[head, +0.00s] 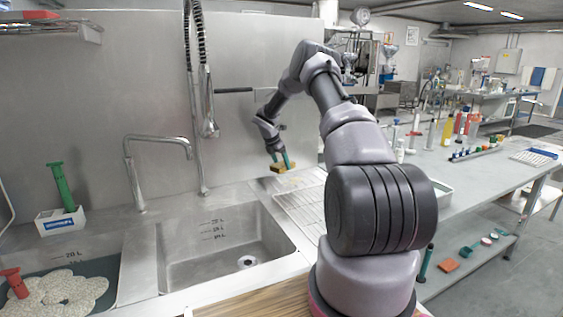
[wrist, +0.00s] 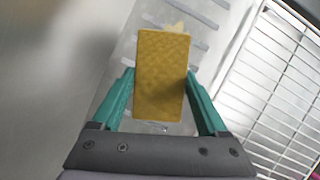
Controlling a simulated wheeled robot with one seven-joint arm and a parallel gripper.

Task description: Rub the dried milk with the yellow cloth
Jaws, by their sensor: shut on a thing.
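The yellow cloth (wrist: 160,75) is a flat, block-like yellow rectangle between the two green fingers of my gripper (wrist: 160,92) in the wrist view. My gripper is shut on it. In the head view, the cloth (head: 285,168) hangs below my gripper (head: 280,160), close to the back wall and behind the wire rack. A small pale cream patch (wrist: 177,27) shows just past the far end of the cloth in the wrist view; it may be the dried milk. The cloth hides whatever lies under it, and I cannot tell whether it touches the surface.
A wire rack (head: 302,207) lies right of the sink (head: 222,240); its grid (wrist: 275,85) also fills the right of the wrist view. A tap (head: 135,165) and a hanging spray hose (head: 207,125) stand to the left. Several bottles stand on the right-hand counter.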

